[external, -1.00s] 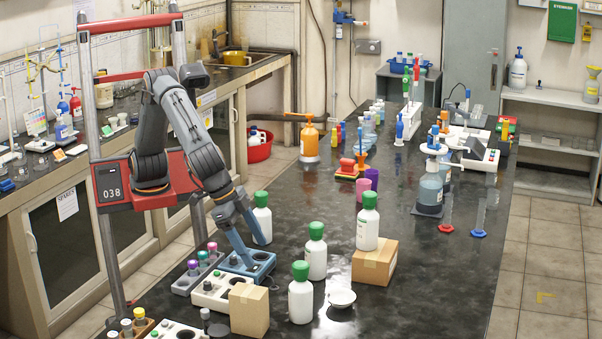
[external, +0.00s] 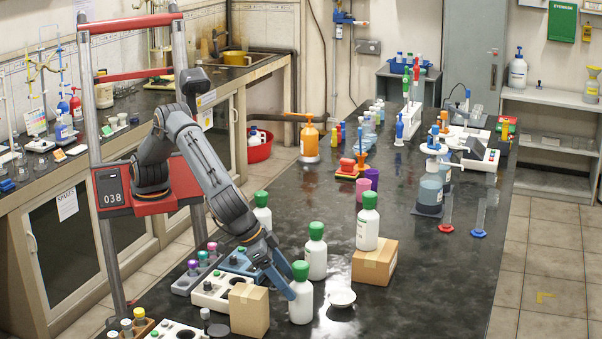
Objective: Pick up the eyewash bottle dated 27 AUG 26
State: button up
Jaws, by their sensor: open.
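Several white bottles with green caps stand upright on the dark bench. The front one (external: 301,304) is nearest the camera, a second (external: 316,262) is just behind it, a third (external: 367,230) stands on a cardboard box, and a fourth (external: 262,219) is farther back left. Their printed dates are too small to read. My blue gripper (external: 287,279) is open and low at the left side of the front bottle. One finger overlaps that bottle's left edge in the picture; I cannot tell whether it touches. The other finger is partly hidden.
A cardboard box (external: 375,264) bears the third bottle. A smaller box (external: 249,311) stands close left of the front bottle, beside a white rack (external: 209,299). The bench's front right is clear.

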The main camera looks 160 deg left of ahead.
aim_at(301, 297)
jog(key=shift+w+p+x, duration=0.15)
jog(key=shift+p+x, duration=0.3)
jog(key=shift+x, duration=1.15)
jog(key=shift+w+p+x, duration=0.15)
jog(key=shift+p+x, duration=0.25)
jog(key=shift+x, duration=1.25)
jog(key=shift+r, duration=0.1)
jog(key=c, duration=1.5)
jog(key=shift+r, duration=0.1)
